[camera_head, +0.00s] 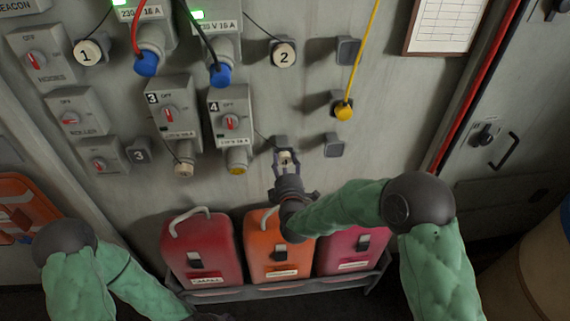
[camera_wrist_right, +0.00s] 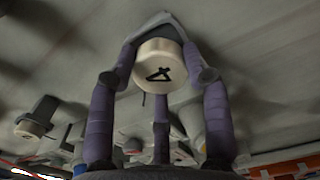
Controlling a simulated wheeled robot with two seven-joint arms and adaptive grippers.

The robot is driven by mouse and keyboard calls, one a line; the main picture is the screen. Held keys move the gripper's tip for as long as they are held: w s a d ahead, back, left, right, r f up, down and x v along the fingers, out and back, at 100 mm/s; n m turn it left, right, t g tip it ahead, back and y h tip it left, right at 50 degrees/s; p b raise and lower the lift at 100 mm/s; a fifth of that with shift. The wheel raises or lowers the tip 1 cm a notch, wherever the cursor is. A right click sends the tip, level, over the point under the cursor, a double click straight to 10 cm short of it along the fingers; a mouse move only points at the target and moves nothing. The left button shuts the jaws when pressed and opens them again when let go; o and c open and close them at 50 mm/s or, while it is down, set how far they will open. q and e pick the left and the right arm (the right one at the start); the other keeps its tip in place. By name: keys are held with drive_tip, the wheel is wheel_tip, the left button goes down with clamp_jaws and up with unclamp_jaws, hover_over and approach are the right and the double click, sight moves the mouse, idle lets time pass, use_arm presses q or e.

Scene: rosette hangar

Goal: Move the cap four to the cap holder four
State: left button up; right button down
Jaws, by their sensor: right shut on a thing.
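Cap four (camera_wrist_right: 160,62) is a cream round cap marked 4. My right gripper (camera_head: 286,158) is shut on it, with purple fingers around its sides in the wrist view. In the head view the cap (camera_head: 286,156) shows small between the fingertips, close to the wall. Cap holder four (camera_wrist_right: 166,22), a grey bracket, is right behind the cap in the wrist view and shows just above the fingers in the head view (camera_head: 281,141). I cannot tell whether the cap is seated. My left arm is at the lower left; its gripper fingers are out of view.
Socket box 4 (camera_head: 231,118) is left of the gripper, with a yellow-lidded outlet below. An empty grey holder (camera_head: 334,146) is to the right, below a yellow plug (camera_head: 344,112). Red and orange cases (camera_head: 277,250) stand below my right gripper.

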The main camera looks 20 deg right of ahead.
drive_tip(key=shift+w+d, duration=0.1)
drive_tip(key=shift+w, duration=0.5)
idle(0.6)
drive_tip(key=shift+c, duration=2.3)
unclamp_jaws()
drive_tip(key=shift+s, duration=0.1)
drive_tip(key=s+a, duration=0.2)
drive_tip(key=s, duration=1)
drive_tip(key=s+a+f+m+g+y, duration=0.15)
drive_tip(key=f+m+g, duration=0.25)
drive_tip(key=f, duration=0.7)
drive_tip(key=s+a+f+m+g+y, duration=0.1)
drive_tip(key=s+f+m+g+y, duration=0.2)
drive_tip(key=f, duration=0.8)
drive_tip(key=s+a+f+m+g+y, duration=0.2)
drive_tip(key=s+f+m+g, duration=0.8)
drive_tip(key=s+f, duration=0.5)
drive_tip(key=s+m, duration=0.1)
drive_tip(key=s, duration=0.1)
drive_tip(key=shift+s+a+m+b, duration=0.3)
drive_tip(key=shift+a+m+b, duration=0.05)
drive_tip(key=shift+m, duration=0.05)
